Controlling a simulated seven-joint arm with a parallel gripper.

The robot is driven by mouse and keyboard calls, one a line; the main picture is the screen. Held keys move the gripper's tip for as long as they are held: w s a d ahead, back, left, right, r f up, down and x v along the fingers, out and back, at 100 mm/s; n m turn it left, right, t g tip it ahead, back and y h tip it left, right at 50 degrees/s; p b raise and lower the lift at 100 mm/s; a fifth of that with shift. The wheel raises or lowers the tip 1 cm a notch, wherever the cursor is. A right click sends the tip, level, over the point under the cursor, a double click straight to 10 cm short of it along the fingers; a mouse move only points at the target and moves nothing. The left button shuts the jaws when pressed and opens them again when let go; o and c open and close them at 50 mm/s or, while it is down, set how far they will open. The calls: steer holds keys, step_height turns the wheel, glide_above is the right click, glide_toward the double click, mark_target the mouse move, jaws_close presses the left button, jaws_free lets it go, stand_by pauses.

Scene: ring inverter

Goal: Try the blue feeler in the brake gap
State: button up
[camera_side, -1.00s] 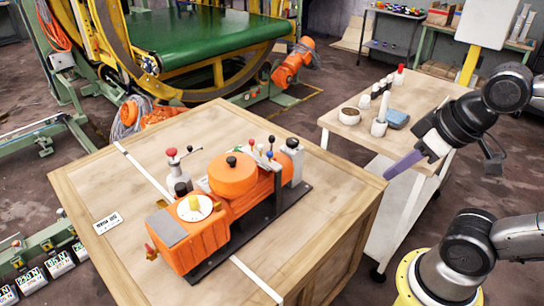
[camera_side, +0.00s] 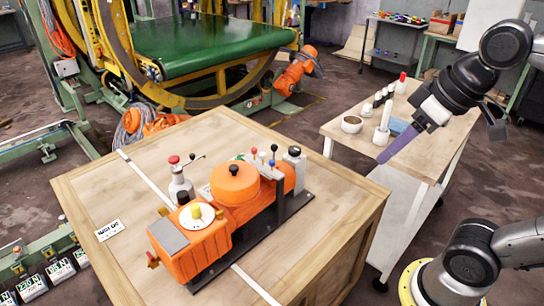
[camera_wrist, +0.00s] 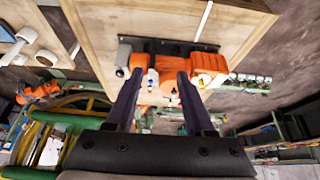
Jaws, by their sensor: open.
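An orange motor unit (camera_side: 200,243) with a round drum (camera_side: 235,184) lies on a dark base plate on a wooden crate. Small knobs stand between the drum and the grey end part; one looks blue (camera_side: 262,155), with red, white and black ones close by. I cannot tell for sure which is the feeler, and the brake gap is not clear. My gripper (camera_side: 381,160) hangs in the air right of the crate, apart from the unit. In the wrist view my gripper (camera_wrist: 159,75) has its two dark fingers spread with nothing held, and the unit (camera_wrist: 209,64) lies beyond.
A wooden-topped cart (camera_side: 340,133) stands behind and right of the crate, with a bowl (camera_side: 351,124), white cylinders and a blue block (camera_side: 398,126). A red-knobbed lever (camera_side: 179,179) rises beside the drum. Bare crate top (camera_side: 110,195) lies left of the unit.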

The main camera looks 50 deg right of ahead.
steer(key=w+r+g, duration=0.1)
steer(key=w+r, duration=0.5)
steer(key=w, duration=0.3)
steer(key=g, duration=0.4)
glide_above(272, 161)
step_height(272, 161, down, 11)
step_height(272, 161, down, 14)
steer(key=shift+f, duration=0.1)
jaws_close()
